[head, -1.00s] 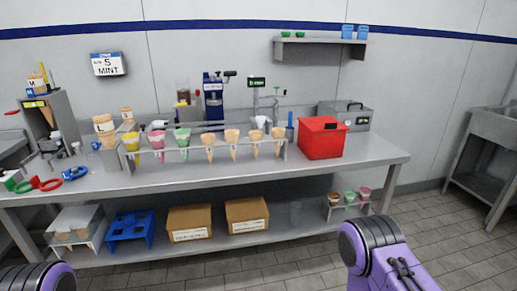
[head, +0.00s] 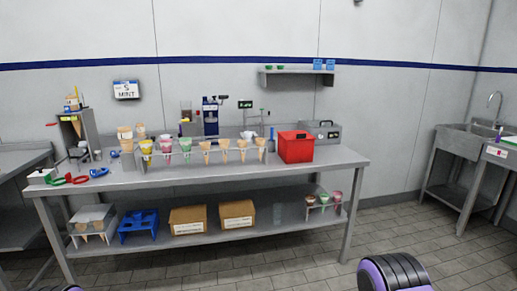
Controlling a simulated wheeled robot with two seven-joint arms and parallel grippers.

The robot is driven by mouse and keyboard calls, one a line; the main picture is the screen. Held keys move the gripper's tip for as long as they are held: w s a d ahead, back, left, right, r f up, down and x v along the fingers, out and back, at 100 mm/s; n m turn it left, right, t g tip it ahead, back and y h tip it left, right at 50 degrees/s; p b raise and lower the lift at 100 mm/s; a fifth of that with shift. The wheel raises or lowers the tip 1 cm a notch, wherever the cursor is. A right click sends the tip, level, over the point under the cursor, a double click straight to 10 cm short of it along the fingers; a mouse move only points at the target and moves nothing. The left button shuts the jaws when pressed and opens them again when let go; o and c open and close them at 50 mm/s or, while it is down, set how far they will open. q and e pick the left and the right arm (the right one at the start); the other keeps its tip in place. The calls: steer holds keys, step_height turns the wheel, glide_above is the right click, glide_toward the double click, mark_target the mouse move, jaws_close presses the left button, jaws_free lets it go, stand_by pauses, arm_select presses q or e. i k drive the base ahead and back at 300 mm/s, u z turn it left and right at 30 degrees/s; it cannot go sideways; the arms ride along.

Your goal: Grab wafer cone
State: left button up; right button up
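Several plain wafer cones stand upright in a rack on the steel table (head: 330,163); one wafer cone (head: 224,146) is in the rack's middle, with another wafer cone (head: 241,146) to its right. To their left in the same rack are colored cones, including a green one (head: 185,145), a pink one (head: 165,146) and a yellow one (head: 146,148). Stacked cones (head: 125,136) stand at the rack's left end. Only purple and black parts of my arms show at the bottom edge, well short of the table. Neither gripper is in view.
A red box (head: 296,148) stands right of the rack. The lower shelf holds cardboard boxes (head: 188,219) and a blue rack (head: 138,224). A sink (head: 467,150) stands at the right. Tiled floor before the table is clear.

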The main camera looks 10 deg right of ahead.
mark_target(242, 144)
steer(key=z, duration=0.75)
steer(key=i, duration=0.7)
steer(key=z, duration=0.9)
steer(key=i, duration=1)
steer(key=u, duration=0.45)
steer(key=i, duration=0.75)
steer(key=u, duration=0.8)
